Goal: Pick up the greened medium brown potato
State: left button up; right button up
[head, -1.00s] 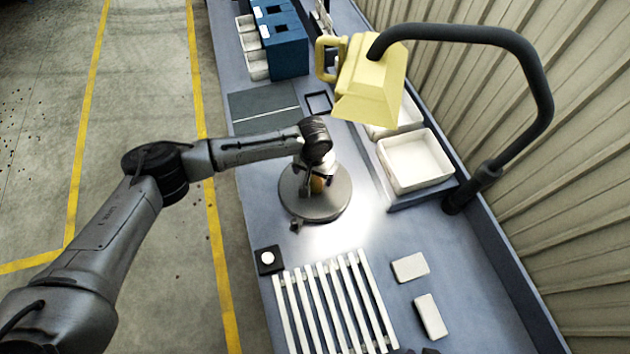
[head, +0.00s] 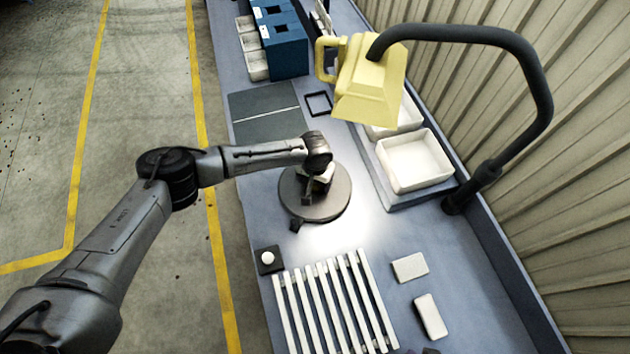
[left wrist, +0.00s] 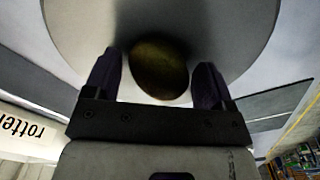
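The greened brown potato (left wrist: 159,69) shows in the left wrist view as a dark olive-brown oval over the round grey turntable plate (left wrist: 215,25). My left gripper (left wrist: 158,80) is open, with one dark finger on each side of the potato and a small gap at each side. In the head view my left gripper (head: 312,196) is low over the round plate (head: 338,203). There the wrist and gripper hide the potato.
A yellow lamp (head: 370,85) on a black curved arm hangs above the bench. White bins (head: 452,172) stand to the right of the plate. A white slatted rack (head: 300,310) and two white blocks (head: 410,267) lie in front. Blue boxes (head: 288,55) stand at the back.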

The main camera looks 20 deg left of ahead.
pick_arm(q)
jog(key=c, duration=0.8)
jog(key=shift+o, duration=0.2)
